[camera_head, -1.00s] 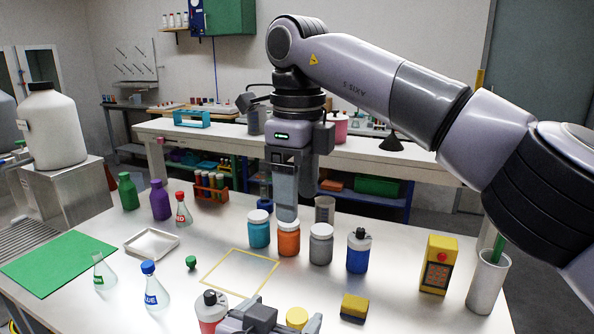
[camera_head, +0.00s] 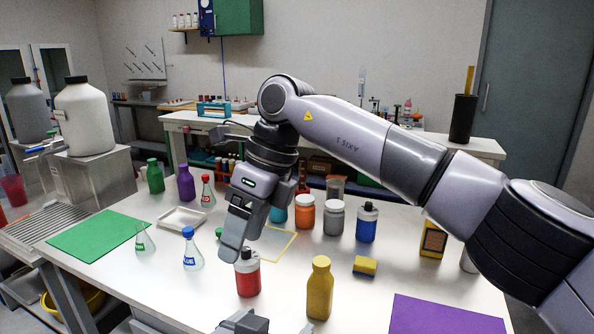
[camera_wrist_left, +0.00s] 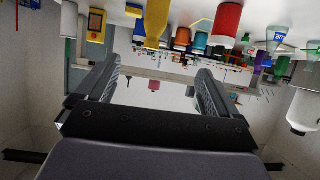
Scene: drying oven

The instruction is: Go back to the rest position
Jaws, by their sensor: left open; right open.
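My right arm comes in from the right of the head view and bends down. Its gripper (camera_head: 233,243) hangs open and empty above the table, with its fingertips just behind and left of the red bottle (camera_head: 248,276). My left gripper (camera_head: 272,326) shows only partly at the bottom edge of the head view, in front of the red bottle and the yellow bottle (camera_head: 319,288). In the left wrist view the left gripper (camera_wrist_left: 152,85) is open, with two ribbed fingers wide apart and nothing between them. That view is upside down.
The white table (camera_head: 130,287) holds a green mat (camera_head: 95,236), flasks, jars, a blue bottle (camera_head: 366,224), a yellow sponge (camera_head: 365,266) and a purple mat (camera_head: 445,316). A tray (camera_head: 183,219) and a yellow-outlined square (camera_head: 275,243) lie mid-table.

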